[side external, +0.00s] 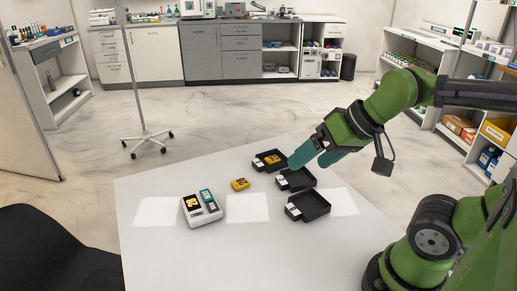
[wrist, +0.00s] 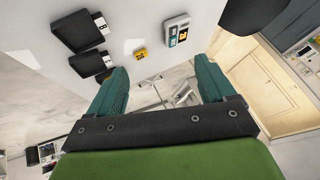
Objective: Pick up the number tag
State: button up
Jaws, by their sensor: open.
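A small yellow number tag (side external: 240,184) with dark markings lies on the white table, between the device with a number display and the black trays. It also shows in the wrist view (wrist: 141,53). A second yellow tag (side external: 272,159) lies in the farthest black tray. My gripper (side external: 308,162), with teal fingers, is open above the tray area, to the right of the loose tag and apart from it. In the wrist view its fingers (wrist: 161,80) are spread with nothing held between them.
Three black trays with white labels stand on the table: far (side external: 258,166), middle (side external: 304,184) and near (side external: 318,207). A white device (side external: 201,212) with a number display stands left of the loose tag. Pale sheets (side external: 248,209) lie in front. A black chair (side external: 50,255) is at lower left.

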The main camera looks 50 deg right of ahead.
jog(key=w+f+g, duration=0.1)
jog(key=w+f, duration=0.1)
jog(key=g+h, duration=0.2)
jog(key=g, duration=0.4)
send_over(240, 182)
jog(key=shift+f, duration=3)
jog(key=shift+n, duration=0.3)
jog(key=f, duration=1)
jog(key=shift+s+d+f, duration=0.25)
jog(key=shift+s, duration=0.05)
jog(key=shift+w+a+f, duration=0.15)
jog(key=shift+f, duration=1.3)
jog(key=shift+w+a+f, duration=0.1)
jog(key=shift+f, duration=1.35)
jog(key=c, duration=1.1)
